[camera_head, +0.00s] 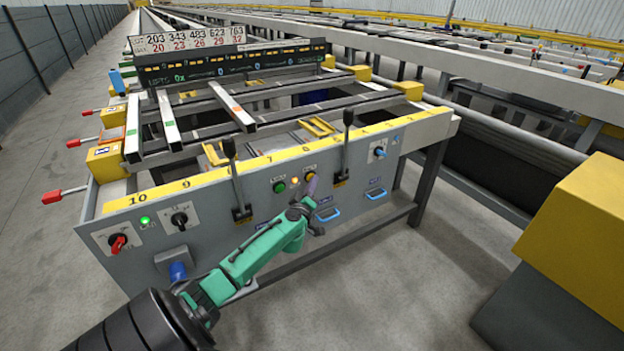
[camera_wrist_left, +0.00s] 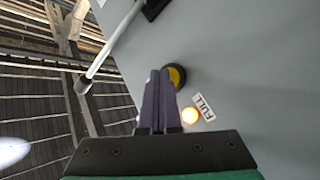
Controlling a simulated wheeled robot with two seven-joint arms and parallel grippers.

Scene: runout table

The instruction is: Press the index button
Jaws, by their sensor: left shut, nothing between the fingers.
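The grey control panel (camera_head: 255,205) runs along the table's front. A yellow button (camera_head: 309,170) with a black ring sits on it, and also shows in the left wrist view (camera_wrist_left: 177,75). A green button (camera_head: 279,187) sits to its left. The labels over these buttons are too small to read, so I cannot tell which is the index button. My left gripper (camera_head: 312,184) is shut and empty, its purple fingers just below the yellow button. In the left wrist view its fingertips (camera_wrist_left: 160,74) overlap the yellow button's edge; I cannot tell whether they touch. My right gripper is not in view.
A lit lamp (camera_head: 295,181) sits between the two buttons; a FULL label (camera_wrist_left: 204,108) is beside it in the wrist view. Two black levers (camera_head: 235,180) (camera_head: 345,145) stand up from the panel. Blue handles (camera_head: 327,214) and a red switch (camera_head: 118,243) also stick out.

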